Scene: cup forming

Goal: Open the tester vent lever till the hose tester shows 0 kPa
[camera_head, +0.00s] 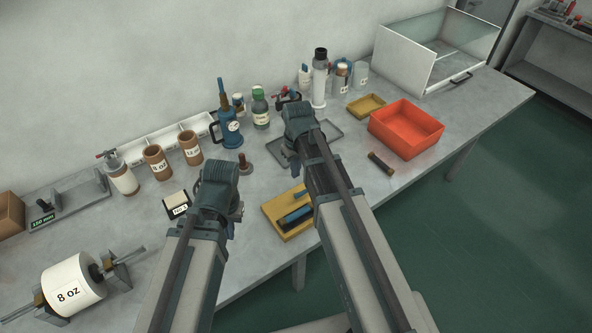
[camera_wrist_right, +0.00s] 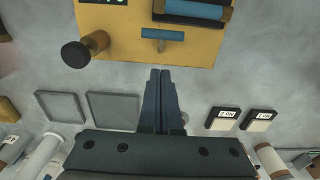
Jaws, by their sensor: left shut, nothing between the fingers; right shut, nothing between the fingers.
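A yellow fixture (camera_wrist_right: 120,30) lies at the top of the right wrist view, cut by the frame edge. It carries a blue cylinder (camera_wrist_right: 195,9) in a dark holder and a small blue T-shaped handle (camera_wrist_right: 163,34). A black label or display (camera_wrist_right: 105,1) is cut off, so no kPa reading shows. The fixture also shows in the head view (camera_head: 273,210), partly behind my right arm. My right gripper (camera_wrist_right: 159,73) is shut and empty, its tips just short of the fixture's edge. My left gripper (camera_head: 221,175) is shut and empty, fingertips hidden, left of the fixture.
A brown stamper (camera_head: 245,163) stands near the fixture. A blue vessel with a dial (camera_head: 231,130) and brown cups (camera_head: 157,160) stand behind. A red bin (camera_head: 406,128) and a dark cylinder (camera_head: 381,162) are on the right. A labelled card (camera_head: 177,204) lies left of my left gripper.

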